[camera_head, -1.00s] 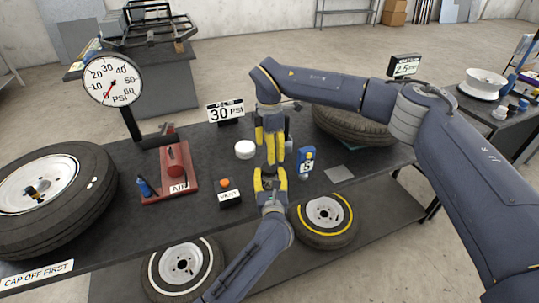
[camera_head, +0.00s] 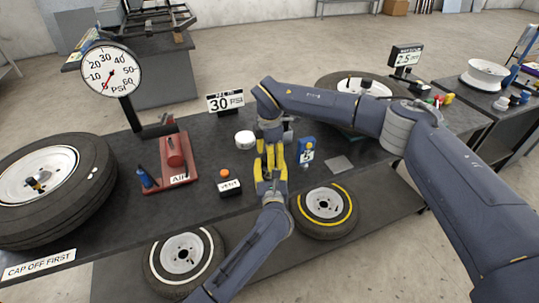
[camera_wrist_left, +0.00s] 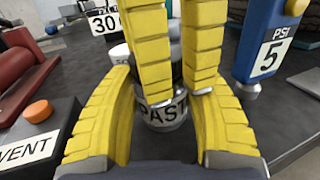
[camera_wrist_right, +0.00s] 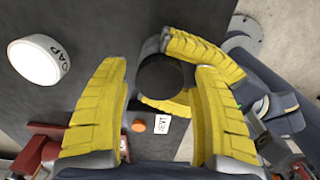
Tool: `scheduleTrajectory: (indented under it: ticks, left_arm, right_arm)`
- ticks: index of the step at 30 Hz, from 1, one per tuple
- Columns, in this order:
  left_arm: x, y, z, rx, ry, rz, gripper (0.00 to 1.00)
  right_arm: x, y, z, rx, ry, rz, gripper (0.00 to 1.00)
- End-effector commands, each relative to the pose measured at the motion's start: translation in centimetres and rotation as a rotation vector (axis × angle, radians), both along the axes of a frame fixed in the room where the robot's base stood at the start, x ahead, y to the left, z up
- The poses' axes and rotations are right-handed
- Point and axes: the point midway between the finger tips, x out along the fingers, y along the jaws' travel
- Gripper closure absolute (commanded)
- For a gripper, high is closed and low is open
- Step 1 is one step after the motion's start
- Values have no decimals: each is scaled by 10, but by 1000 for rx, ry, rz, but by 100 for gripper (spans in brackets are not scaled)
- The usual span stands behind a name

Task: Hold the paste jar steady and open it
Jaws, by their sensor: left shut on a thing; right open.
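The paste jar (camera_wrist_left: 166,115) stands upright on the bench, its label partly hidden. My left gripper (camera_head: 271,168) is shut on it, one yellow finger on each side. The jar's dark round top (camera_wrist_right: 162,78) shows in the right wrist view between the left gripper's fingers. My right gripper (camera_wrist_right: 160,68) is open and points down over the jar. Its two fingers hang in front of the jar's upper part in the left wrist view (camera_wrist_left: 175,55), apart from each other. In the head view the grippers overlap and hide the jar.
A white SOAP tub (camera_head: 245,138) stands left of the grippers. A VENT box (camera_head: 229,187) with an orange button is near the front edge. A blue PSI 5 gauge (camera_head: 306,151) stands to the right. The red AIR unit (camera_head: 176,160) is farther left.

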Motion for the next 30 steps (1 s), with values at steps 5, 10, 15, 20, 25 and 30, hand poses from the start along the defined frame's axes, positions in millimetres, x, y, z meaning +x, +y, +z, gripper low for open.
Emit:
scheduleTrajectory:
  ticks: [5,10,15,20,25,30]
  left_arm:
    - [0,0,0,0,0,0,100]
    - [0,0,0,0,0,0,100]
    - [0,0,0,0,0,0,100]
    - [0,0,0,0,0,0,100]
    - [0,0,0,0,0,0,100]
    - [0,0,0,0,0,0,100]
  right_arm:
    - [0,0,0,0,0,0,33]
    - [0,0,0,0,0,0,53]
    - [0,0,0,0,0,0,73]
    - [0,0,0,0,0,0,91]
    - [0,0,0,-1,-1,33,98]
    - [0,0,1,-1,-2,201,98]
